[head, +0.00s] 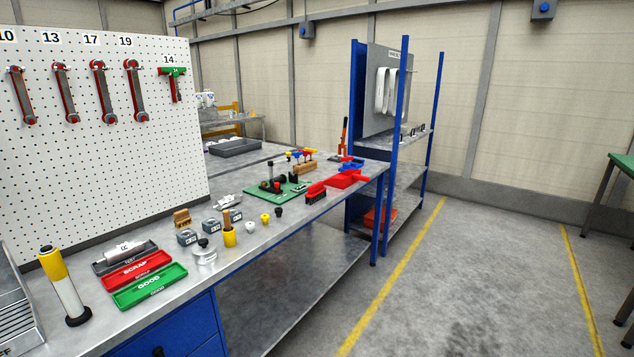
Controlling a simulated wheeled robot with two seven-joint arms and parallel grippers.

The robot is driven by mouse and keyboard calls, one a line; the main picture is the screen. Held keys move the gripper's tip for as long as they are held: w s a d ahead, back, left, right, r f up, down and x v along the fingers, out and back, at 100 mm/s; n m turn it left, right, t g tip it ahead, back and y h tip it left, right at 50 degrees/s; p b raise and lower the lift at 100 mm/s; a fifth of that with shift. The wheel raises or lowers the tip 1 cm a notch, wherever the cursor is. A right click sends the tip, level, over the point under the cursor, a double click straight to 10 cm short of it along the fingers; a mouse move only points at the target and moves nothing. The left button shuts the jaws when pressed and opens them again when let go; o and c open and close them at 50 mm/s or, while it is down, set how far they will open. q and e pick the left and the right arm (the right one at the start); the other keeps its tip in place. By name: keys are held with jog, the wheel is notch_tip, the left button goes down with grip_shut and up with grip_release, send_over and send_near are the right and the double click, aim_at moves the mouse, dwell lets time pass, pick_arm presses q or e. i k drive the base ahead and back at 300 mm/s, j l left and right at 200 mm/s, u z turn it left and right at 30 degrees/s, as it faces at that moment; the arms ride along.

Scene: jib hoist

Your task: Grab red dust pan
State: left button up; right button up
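A red dust pan (343,180) lies on the metal workbench (235,262), near its far right end. It looks flat and small from here. A red brush (316,191) with dark bristles sits just left of and nearer than it. A blue item (352,164) lies just behind it. Neither of my grippers shows in the head view.
Red and green trays (150,290) and a yellow-topped cylinder (62,285) stand on the near bench. A green mat (276,188) with parts lies left of the brush. A blue-post shelf (404,130) stands just beyond the bench end.

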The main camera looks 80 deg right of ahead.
aim_at(342, 180)
jog(key=l+z, duration=0.1)
jog(key=z, duration=2.85)
